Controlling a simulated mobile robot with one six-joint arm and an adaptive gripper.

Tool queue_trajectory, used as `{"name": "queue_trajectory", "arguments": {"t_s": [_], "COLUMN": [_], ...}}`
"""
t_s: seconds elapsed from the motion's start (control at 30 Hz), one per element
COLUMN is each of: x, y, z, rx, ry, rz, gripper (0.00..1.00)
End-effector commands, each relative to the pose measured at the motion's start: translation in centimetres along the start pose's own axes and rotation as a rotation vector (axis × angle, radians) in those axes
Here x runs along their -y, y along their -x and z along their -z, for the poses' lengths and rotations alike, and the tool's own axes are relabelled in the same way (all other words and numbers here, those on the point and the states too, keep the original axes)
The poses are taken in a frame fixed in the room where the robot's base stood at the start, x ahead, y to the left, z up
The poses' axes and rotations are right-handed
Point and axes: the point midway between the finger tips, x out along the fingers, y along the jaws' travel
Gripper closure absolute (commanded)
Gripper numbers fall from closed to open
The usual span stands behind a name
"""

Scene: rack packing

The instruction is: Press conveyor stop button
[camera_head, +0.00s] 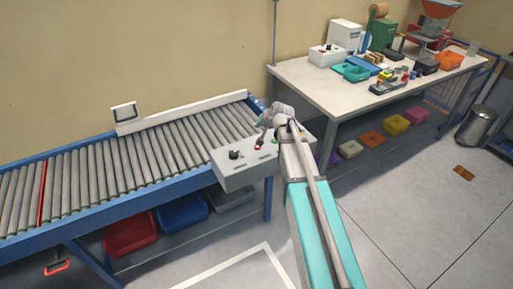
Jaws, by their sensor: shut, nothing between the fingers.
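The conveyor's grey control box (232,178) is fixed at the near right side of the roller conveyor (140,160). A black knob (234,155) sits on the left of its top. A small red button (257,148) shows near the middle, and a bit of green shows to its right, beside my arm. My gripper (260,142) is shut and empty, with its dark fingertips pointing down just over the red button. I cannot tell whether they touch it. My arm hides the right part of the box.
A workbench (310,77) with trays, boxes and small items stands at the back right. Red (131,238) and blue (182,213) bins sit under the conveyor. Coloured bins lie under the bench. A metal trash can (476,124) stands at the far right. The floor at the lower right is clear.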

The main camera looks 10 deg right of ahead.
Motion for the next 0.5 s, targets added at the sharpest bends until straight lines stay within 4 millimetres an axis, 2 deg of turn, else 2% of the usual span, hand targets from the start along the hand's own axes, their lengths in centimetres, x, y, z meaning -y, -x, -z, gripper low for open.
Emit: {"name": "queue_trajectory", "arguments": {"t_s": [0.5], "x": [-1.4], "y": [-2.0], "z": [-1.5], "rx": [0.002], "ry": [0.002], "rz": [0.000], "gripper": [1.00]}}
